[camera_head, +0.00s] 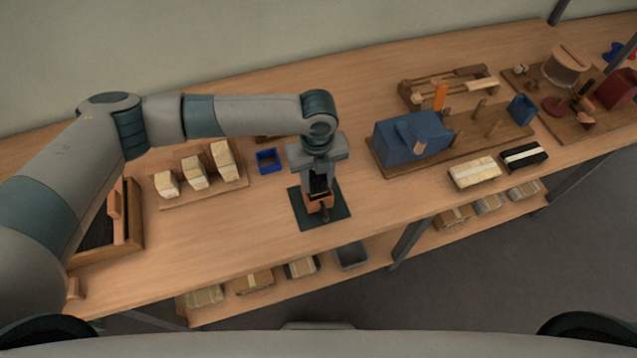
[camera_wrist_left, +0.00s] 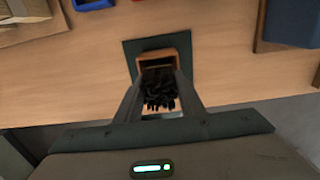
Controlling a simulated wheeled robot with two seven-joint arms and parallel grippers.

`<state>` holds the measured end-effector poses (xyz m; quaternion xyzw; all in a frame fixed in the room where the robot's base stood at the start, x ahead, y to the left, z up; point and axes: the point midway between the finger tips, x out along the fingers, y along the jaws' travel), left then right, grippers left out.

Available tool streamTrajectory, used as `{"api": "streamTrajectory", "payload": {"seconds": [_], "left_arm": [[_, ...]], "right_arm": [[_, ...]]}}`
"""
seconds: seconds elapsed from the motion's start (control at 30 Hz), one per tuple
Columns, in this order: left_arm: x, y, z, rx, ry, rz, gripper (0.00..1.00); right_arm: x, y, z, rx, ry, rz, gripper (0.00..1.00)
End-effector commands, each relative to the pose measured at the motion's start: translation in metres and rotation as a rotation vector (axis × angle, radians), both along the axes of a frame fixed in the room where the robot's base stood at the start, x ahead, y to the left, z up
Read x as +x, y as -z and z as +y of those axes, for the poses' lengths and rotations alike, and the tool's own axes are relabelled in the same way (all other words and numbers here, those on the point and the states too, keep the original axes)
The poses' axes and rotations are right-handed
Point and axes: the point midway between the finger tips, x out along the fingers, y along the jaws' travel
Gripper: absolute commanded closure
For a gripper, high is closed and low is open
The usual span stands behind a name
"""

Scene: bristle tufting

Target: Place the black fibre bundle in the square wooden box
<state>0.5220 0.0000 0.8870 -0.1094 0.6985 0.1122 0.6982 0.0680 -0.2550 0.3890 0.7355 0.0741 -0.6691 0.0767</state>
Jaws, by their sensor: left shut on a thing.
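My left gripper (camera_head: 318,190) points down over the small square wooden box (camera_head: 326,208), shut on the black fibre bundle (camera_wrist_left: 160,90). In the left wrist view the dark bundle sits between the two fingers, against the orange-brown box (camera_wrist_left: 164,60). The fingers hide part of the box in the head view. Whether the bundle's lower end is inside the box or just above it I cannot tell. The box stands on a dark green mat (camera_head: 335,217). My right gripper is not in view.
A blue tray (camera_head: 267,161) and pale bundles on a board (camera_head: 193,172) stand left of the mat. A blue machine (camera_head: 405,140) stands to the right, near a pale bundle (camera_head: 474,173) and a banded black bundle (camera_head: 523,157). Bare tabletop surrounds the mat.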

Motion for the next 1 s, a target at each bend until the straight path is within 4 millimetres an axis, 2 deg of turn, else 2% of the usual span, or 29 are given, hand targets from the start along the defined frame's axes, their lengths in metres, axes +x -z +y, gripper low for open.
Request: {"api": "streamTrajectory", "payload": {"seconds": [0.3,0.63,0.67,0.7,0.73,1.0], "left_arm": [[0.001,-0.001,-0.0004,-0.002,0.0,-0.002,1.0],[0.0011,0.0073,-0.0007,-0.002,0.0,-0.003,1.0],[0.0011,0.0069,-0.0007,-0.001,0.0,-0.003,0.6],[0.0011,0.0066,-0.0007,-0.002,0.0,-0.003,0.5],[0.0011,0.0066,-0.0007,-0.002,0.001,-0.003,0.46],[0.001,0.0063,-0.0008,-0.002,0.001,-0.003,0.46]], "right_arm": [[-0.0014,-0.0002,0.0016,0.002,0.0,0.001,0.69],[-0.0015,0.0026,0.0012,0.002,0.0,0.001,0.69],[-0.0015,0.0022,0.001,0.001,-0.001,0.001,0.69],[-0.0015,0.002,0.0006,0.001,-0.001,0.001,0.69],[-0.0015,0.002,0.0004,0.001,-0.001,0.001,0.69],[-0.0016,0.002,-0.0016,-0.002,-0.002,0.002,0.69]]}}
